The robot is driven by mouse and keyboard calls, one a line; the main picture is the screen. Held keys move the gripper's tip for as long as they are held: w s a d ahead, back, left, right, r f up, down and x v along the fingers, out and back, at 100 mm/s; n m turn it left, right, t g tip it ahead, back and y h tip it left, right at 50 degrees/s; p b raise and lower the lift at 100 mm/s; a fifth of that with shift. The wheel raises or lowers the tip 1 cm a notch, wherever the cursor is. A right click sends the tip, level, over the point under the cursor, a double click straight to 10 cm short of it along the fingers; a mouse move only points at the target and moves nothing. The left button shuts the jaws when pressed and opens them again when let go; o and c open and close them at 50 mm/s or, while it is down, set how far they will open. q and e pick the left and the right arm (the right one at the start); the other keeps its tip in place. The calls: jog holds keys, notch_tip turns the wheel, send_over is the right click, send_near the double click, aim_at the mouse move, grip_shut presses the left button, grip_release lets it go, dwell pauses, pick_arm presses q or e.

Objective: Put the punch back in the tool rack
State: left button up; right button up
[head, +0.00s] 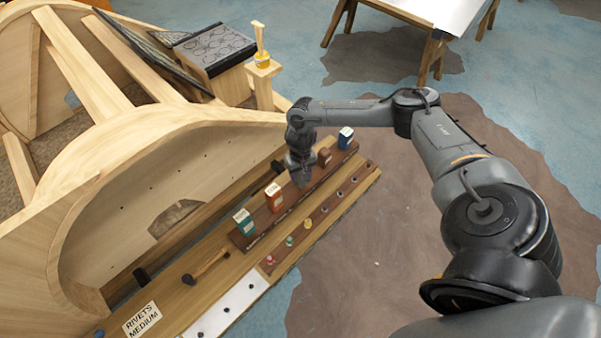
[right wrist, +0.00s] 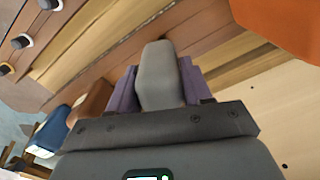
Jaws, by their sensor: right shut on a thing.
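The tool rack (head: 258,222) is a dark red-brown wooden strip on the bench, with coloured, labelled blocks standing along it. My right gripper (head: 300,178) points down over the rack, between the orange-red block (head: 273,197) and the brown block (head: 324,157). My left gripper is not in view.
A teal block (head: 243,221) and a blue block (head: 345,138) stand at the rack's ends. A strip with small coloured pieces (head: 289,241) runs along the front. A hammer (head: 205,266) and a rivets sign (head: 141,320) lie nearer. The curved wooden frame (head: 120,175) rises at left.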

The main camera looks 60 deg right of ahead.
jog(key=shift+f, duration=0.3)
jog(key=o, duration=1.3)
jog(key=shift+c, duration=0.2)
jog(key=shift+r, duration=0.15)
jog(key=shift+r, duration=0.25)
notch_tip(320, 180, up, 10)
jog(key=shift+r+p, duration=0.25)
jog(key=shift+p, duration=0.5)
jog(key=shift+r, duration=0.7)
